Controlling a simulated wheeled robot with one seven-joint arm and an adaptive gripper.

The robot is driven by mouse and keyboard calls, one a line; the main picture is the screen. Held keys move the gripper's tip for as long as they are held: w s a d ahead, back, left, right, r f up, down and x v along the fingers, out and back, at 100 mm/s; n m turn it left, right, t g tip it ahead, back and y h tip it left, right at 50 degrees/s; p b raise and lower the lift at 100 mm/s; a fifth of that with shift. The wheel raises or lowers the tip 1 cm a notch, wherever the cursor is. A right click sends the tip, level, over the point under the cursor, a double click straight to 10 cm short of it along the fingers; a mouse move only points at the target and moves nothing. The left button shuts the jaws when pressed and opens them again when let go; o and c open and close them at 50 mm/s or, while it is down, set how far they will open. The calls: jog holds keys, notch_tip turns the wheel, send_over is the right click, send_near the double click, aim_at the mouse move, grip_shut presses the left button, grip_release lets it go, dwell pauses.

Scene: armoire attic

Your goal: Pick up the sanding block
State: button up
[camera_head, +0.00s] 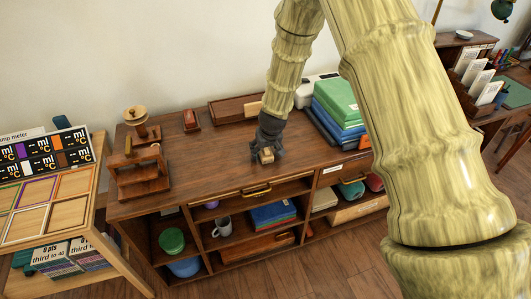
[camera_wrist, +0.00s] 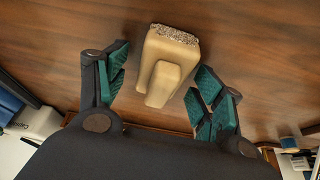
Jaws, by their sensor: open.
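The sanding block (camera_wrist: 172,52) lies on the brown wooden top of the cabinet. It is a pale wooden block with a raised grip and a grey, gritty face on its far side in the wrist view. My gripper (camera_wrist: 160,82) is open, with its teal-padded fingers on either side of the block and a gap to each. In the head view my gripper (camera_head: 266,157) is low over the cabinet top, and the block (camera_head: 267,154) shows at its fingertips.
Stacked green and blue folders (camera_head: 338,105) lie to the right of my gripper. A wooden press (camera_head: 140,172) stands at the left. A small red-topped block (camera_head: 191,120) and a wooden tray (camera_head: 232,109) sit behind. The front middle of the cabinet top (camera_head: 210,172) is clear.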

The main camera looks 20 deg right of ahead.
jog(key=c, duration=1.1)
jog(key=shift+c, duration=0.2)
jog(key=shift+r, duration=0.1)
jog(key=shift+r, duration=0.55)
jog(key=shift+b+v, duration=0.5)
jog(key=shift+v, duration=0.65)
jog(key=s+r+b, duration=0.1)
jog(key=s+b, duration=0.1)
jog(key=s, duration=1.3)
jog(key=shift+d+r, duration=0.2)
jog(key=shift+r, duration=0.1)
